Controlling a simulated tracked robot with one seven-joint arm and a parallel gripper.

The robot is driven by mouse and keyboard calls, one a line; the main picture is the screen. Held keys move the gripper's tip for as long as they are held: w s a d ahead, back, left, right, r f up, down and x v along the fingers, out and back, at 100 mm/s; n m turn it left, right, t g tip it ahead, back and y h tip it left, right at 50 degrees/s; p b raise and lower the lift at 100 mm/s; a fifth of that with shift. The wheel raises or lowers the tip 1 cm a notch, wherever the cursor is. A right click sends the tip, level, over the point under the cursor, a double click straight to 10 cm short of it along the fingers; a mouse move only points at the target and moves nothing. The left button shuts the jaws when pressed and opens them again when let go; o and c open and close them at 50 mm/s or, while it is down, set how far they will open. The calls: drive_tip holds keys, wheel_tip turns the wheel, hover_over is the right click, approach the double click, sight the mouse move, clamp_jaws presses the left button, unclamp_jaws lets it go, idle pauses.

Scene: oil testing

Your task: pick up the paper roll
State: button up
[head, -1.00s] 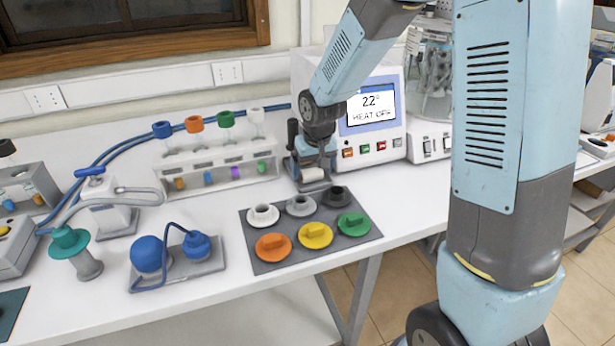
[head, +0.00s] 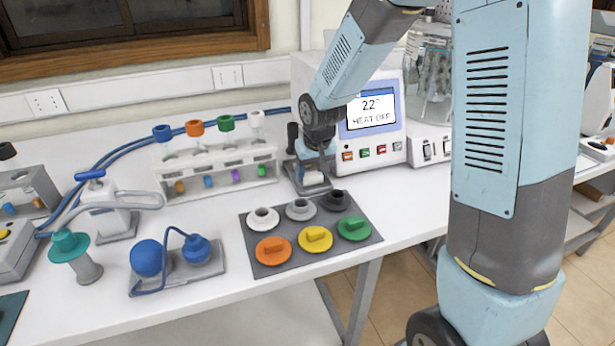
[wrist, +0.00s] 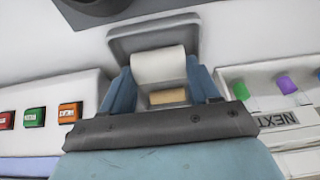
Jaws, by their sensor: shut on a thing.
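The paper roll (wrist: 158,66) is white and sits between the two blue fingers of my gripper (wrist: 160,72) in the wrist view. My gripper is shut on it. A tan block-like patch (wrist: 168,96) shows just below the roll. In the head view my gripper (head: 315,172) points down over a grey holder (head: 293,172) with a dark upright post. Only a small white part of the roll (head: 313,179) shows there under the fingers. The roll is still at the holder; I cannot tell whether it touches it.
A heater box (head: 372,118) with a screen stands just right of my gripper. A rack with capped tubes (head: 215,170) is to the left. A grey mat (head: 283,226) with several coloured lids lies in front.

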drive_tip(key=shift+r, duration=0.55)
drive_tip(key=s+d+r, duration=0.3)
drive_tip(key=s+r, duration=0.8)
drive_tip(key=s, duration=0.2)
drive_tip(key=shift+s+d+r, duration=0.3)
drive_tip(key=shift+d+r, duration=0.05)
drive_tip(key=shift+r, duration=0.05)
